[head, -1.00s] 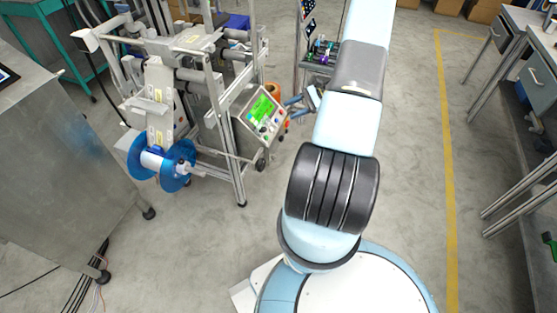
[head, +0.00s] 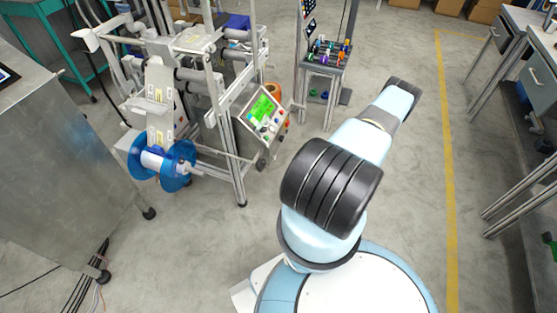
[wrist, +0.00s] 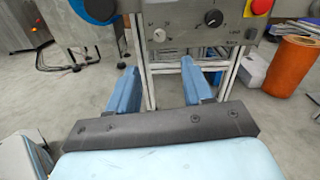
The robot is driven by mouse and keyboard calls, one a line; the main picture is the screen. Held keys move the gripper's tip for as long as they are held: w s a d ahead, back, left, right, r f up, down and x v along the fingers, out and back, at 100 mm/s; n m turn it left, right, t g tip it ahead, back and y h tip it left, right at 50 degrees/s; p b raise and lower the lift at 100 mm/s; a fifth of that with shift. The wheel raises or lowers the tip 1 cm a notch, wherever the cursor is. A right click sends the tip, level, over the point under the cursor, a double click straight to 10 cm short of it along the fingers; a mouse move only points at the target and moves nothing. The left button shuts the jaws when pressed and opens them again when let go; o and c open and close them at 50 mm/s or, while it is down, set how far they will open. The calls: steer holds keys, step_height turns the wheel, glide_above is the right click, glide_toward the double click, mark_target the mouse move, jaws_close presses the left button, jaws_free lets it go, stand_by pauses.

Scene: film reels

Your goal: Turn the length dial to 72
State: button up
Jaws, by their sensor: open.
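The machine's control panel (head: 262,112) has a lit green screen and several small knobs and buttons in the head view. In the wrist view the panel's lower part (wrist: 185,27) runs along the top edge. It carries a black dial (wrist: 213,18) with a white mark and a smaller pale knob (wrist: 159,35). I cannot read the lettering, so I cannot tell which is the length dial. My gripper (wrist: 159,66) is open and empty, its two blue fingers pointing toward the panel, below the knobs and apart from them. It is hidden in the head view.
A red button (wrist: 262,6) sits right of the black dial. An orange cylinder (wrist: 290,65) stands right of the panel. A blue film reel (head: 176,166) hangs on the machine. A small rack (head: 325,60) with colored items stands behind. The floor right of it is clear.

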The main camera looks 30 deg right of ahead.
mark_target(274, 158)
steer(key=x, duration=1.3)
steer(key=shift+w+a+f, duration=0.2)
steer(key=shift+a, duration=0.1)
jaws_close()
